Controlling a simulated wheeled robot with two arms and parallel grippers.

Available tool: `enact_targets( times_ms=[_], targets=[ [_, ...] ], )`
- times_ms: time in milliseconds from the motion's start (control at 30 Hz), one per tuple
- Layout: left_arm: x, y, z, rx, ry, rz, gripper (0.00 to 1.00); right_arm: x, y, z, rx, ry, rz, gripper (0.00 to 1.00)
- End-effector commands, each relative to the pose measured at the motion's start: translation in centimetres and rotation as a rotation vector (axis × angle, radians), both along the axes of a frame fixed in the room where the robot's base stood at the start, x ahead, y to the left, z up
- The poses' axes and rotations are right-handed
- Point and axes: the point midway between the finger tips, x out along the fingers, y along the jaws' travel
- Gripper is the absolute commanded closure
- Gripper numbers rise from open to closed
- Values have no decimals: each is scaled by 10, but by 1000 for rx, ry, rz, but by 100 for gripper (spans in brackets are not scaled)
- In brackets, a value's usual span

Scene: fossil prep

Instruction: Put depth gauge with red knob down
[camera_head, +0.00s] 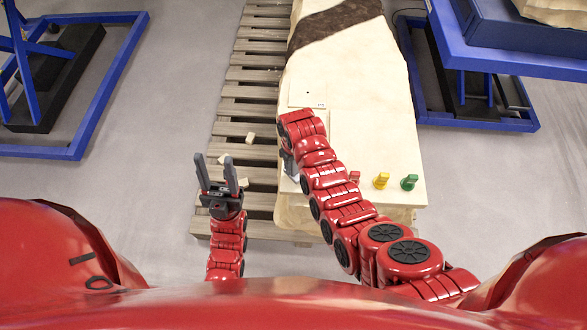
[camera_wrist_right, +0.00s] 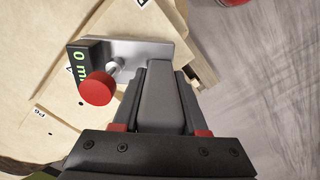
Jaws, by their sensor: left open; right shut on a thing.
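The depth gauge with the red knob shows in the right wrist view, with its grey metal plate (camera_wrist_right: 140,50), red knob (camera_wrist_right: 97,88) and a black display reading "0 m", partly cut by the knob. My right gripper (camera_wrist_right: 160,78) is shut on the gauge's grey part. In the head view my right gripper (camera_head: 290,165) is mostly hidden by its own arm, over the left edge of the pale block (camera_head: 380,140). The gauge lies over or against a pale surface with labels; I cannot tell if it touches. My left gripper (camera_head: 217,175) is open and empty over the pallet.
Small red (camera_head: 354,176), yellow (camera_head: 381,181) and green (camera_head: 409,182) pieces stand near the block's front edge. A wooden pallet (camera_head: 250,92) with small pale chunks lies under the block's left side. Blue stands (camera_head: 480,60) are at far left and right. The block's middle right is clear.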

Motion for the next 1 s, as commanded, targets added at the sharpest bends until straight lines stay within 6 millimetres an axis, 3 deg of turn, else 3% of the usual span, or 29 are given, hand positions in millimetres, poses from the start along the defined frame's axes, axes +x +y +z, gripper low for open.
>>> enact_targets(
  times_ms=[133,400,900,933,1000],
  targets=[
    [0,0,11,0,0,0,50,-3,0,-11,-2,6,1,100],
    [0,0,14,0,0,0,50,-1,1,-28,0,1,1,100],
    [0,0,10,0,0,0,50,-1,1,-35,1,1,1,100],
    [0,0,11,0,0,0,50,-1,1,-34,1,2,1,52],
    [0,0,11,0,0,0,50,-2,1,-34,1,2,1,40]
  ],
)
